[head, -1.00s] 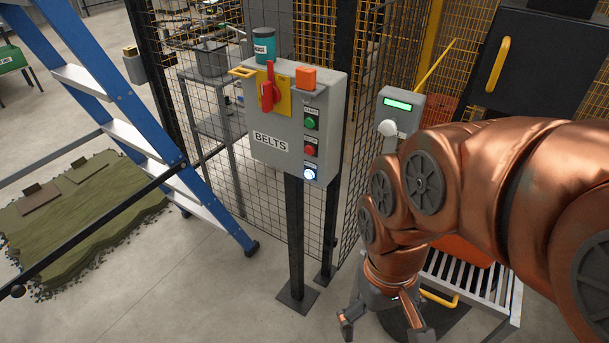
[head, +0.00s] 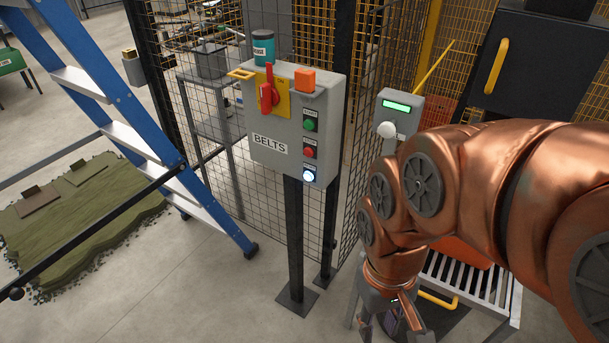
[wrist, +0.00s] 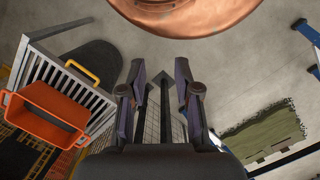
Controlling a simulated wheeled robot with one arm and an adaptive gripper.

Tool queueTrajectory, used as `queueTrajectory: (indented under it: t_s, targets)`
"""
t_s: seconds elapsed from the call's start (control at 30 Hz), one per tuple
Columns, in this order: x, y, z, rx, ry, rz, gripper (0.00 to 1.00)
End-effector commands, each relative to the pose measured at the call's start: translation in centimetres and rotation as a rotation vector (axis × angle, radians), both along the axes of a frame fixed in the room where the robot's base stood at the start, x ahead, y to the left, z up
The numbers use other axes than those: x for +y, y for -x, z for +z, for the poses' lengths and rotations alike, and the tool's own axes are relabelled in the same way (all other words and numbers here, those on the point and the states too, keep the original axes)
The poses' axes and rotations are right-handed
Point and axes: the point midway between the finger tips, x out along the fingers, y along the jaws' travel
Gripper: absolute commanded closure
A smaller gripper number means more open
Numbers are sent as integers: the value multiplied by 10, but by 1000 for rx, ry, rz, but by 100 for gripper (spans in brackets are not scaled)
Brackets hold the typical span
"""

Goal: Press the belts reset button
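The grey BELTS control box (head: 293,145) stands on a dark post in front of the mesh fence in the head view. On its face are a green button (head: 309,125), a red button (head: 308,152) and, lowest, a lit white-blue button (head: 309,175); their small labels are not clearly readable. A red rotary handle (head: 267,95) sits on a yellow plate. My gripper (head: 393,334) hangs low, to the right of and below the box, pointing down. In the wrist view my gripper (wrist: 163,82) has its fingers apart with nothing between them.
A teal cup (head: 263,47) and an orange block (head: 305,79) sit on the box. A blue ladder (head: 120,100) stands left. A grey device with a green screen (head: 397,105) stands right. An orange crate (wrist: 50,110) and slatted rack (wrist: 60,75) lie near my gripper. Turf (head: 90,235) lies left.

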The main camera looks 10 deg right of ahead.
Motion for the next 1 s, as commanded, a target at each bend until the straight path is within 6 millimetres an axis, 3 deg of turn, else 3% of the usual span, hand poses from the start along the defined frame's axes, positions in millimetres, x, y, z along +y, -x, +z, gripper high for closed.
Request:
queueTrajectory:
  t_s: [0.27, 1.0]
  targets:
    - [0, 0, 0, 0, 0, 0, 100]
    - [0, 0, 0, 0, 0, 0, 100]
